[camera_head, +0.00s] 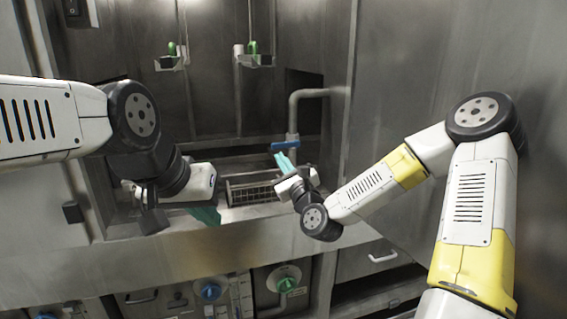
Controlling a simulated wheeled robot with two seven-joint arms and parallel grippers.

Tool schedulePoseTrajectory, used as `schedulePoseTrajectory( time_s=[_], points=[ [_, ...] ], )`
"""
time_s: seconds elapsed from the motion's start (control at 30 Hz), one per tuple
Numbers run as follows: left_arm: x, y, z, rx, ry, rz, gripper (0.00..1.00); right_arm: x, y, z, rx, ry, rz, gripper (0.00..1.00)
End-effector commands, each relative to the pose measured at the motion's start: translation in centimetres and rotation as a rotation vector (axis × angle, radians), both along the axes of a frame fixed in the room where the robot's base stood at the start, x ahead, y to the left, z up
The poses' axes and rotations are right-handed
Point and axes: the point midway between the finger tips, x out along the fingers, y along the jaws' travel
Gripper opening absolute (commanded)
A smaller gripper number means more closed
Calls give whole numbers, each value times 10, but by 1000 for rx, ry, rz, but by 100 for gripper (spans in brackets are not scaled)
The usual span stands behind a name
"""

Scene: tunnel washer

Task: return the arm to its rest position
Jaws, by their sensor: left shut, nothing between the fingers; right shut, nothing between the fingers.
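My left arm comes in from the left, and my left gripper (206,216) hangs over the front edge of the washer's opening with its teal fingers shut and empty. My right arm, white and yellow, reaches in from the right. My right gripper (285,162) has its teal fingers pointing up in front of the grey pipe, shut and empty. Neither gripper clearly touches anything. The wrist links hide part of the opening's floor.
The steel washer recess holds a wire basket (252,188). A grey pipe (294,115) with a blue handle (285,145) stands close to my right gripper. Two green-topped fittings (252,56) hang at the back. Below the front ledge (180,256) are blue knobs (210,291) and a drawer handle (382,257).

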Motion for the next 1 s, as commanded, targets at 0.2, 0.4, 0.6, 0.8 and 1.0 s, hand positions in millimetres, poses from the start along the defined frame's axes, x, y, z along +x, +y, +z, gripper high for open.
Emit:
schedulePoseTrajectory(
  time_s=[0.2,0.4,0.6,0.8,1.0],
  points=[
    [0,0,0,0,0,0,0,-10,9,-5,-145,-4,21,0],
    [0,0,0,0,0,0,0,-27,24,-31,-747,-41,103,0],
    [0,0,0,0,0,0,0,-55,-12,-44,-1402,-80,202,0],
    [0,0,0,0,0,0,0,-103,-72,-25,-1906,-97,339,0],
    [0,0,0,0,0,0,0,-180,-127,6,-2226,-137,550,0]
  ],
)
